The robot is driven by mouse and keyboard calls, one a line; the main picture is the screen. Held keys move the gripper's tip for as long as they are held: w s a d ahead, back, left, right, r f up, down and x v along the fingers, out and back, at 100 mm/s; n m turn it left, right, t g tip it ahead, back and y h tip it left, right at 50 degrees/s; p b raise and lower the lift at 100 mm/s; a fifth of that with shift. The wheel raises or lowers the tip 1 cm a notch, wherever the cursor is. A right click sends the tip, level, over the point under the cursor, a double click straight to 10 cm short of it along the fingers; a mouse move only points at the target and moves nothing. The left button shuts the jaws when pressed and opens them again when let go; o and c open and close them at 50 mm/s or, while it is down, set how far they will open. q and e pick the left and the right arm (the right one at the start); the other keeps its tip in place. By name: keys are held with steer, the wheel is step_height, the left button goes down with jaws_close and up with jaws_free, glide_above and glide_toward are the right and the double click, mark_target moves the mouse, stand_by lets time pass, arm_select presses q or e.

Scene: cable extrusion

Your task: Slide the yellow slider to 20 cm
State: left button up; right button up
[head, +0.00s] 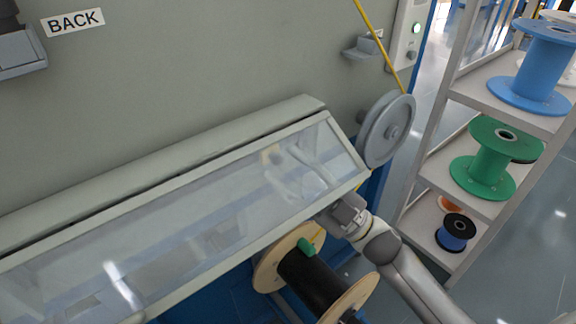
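My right gripper (338,214) is at the lower right end of the clear-covered trough, just under its edge. Its arm comes in from the bottom right. The fingers are small and partly hidden by the trough edge, so I cannot tell whether they are open or hold anything. I cannot clearly make out the yellow slider. A yellow cable (378,45) runs down to the grey pulley wheel (388,131), and a yellow bit shows close to my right gripper. My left gripper is not in view.
The long clear cover (190,225) crosses the left and middle. A wooden spool with a black core (318,282) and a green piece (307,247) sits below my gripper. A shelf at right holds blue (541,66) and green (484,158) spools. Open floor lies at lower right.

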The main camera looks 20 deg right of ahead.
steer(key=shift+w+a+r, duration=0.1)
steer(key=shift+a+r, duration=0.05)
jaws_close()
stand_by(0.4)
